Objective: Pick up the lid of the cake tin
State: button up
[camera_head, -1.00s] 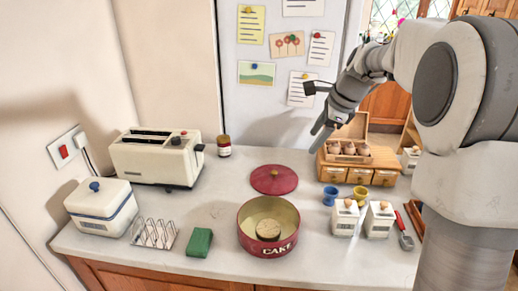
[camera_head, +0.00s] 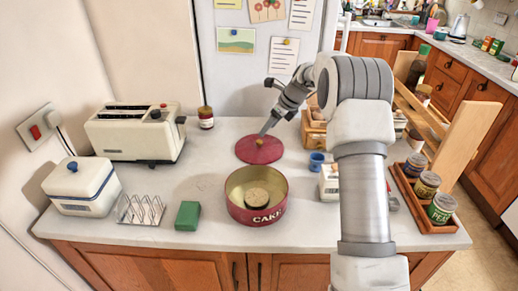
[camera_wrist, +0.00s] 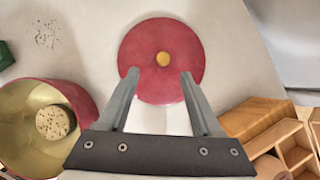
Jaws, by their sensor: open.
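The red round lid (camera_head: 250,151) with a small yellow knob lies flat on the worktop behind the tin; it also shows in the wrist view (camera_wrist: 161,35). The cake tin (camera_head: 245,207), red with a cream inside and "CAKE" on its front, stands open in front of the lid. A small round cake (camera_head: 257,197) sits inside it. My gripper (camera_wrist: 158,75) is open and empty. Its fingertips show over the lid's near edge in the wrist view, on either side of and short of the knob. In the head view its tip (camera_head: 264,133) is close to the knob; the exact height is unclear.
A toaster (camera_head: 132,135), a jar (camera_head: 206,118), a bread bin (camera_head: 80,187), a toast rack (camera_head: 141,210) and a green sponge (camera_head: 187,215) stand to the left.

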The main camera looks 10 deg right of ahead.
aim_at(260, 141)
jog(key=x, duration=0.3)
jog(key=shift+d+x, duration=0.15)
jog(key=shift+x, duration=1.2)
jog(key=shift+d+x, duration=0.1)
jog(key=shift+x, duration=1.25)
jog(key=shift+w, duration=0.15)
jog(key=shift+c, duration=0.2)
grip_shut()
